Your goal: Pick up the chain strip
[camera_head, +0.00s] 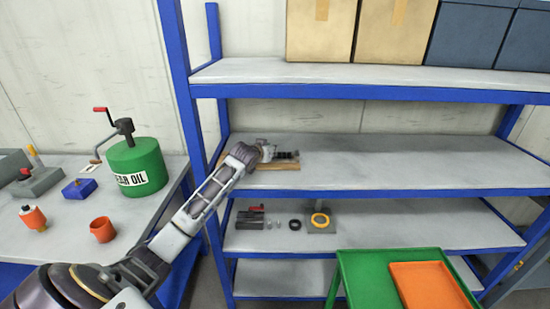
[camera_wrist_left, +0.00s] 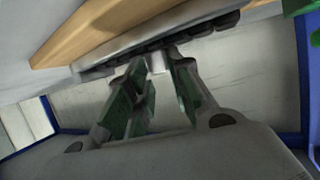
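A dark, segmented strip on a grey strip-shaped base, which looks like the chain strip (camera_wrist_left: 205,28), runs slantwise across the top of the left wrist view. A wooden board (camera_wrist_left: 100,28) lies alongside it. My right gripper is not in view.
The middle shelf (camera_head: 400,165) is clear to the right. A green tray (camera_head: 350,270) with an orange tray (camera_head: 430,285) stands in front. A green oil can (camera_head: 137,165) stands left.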

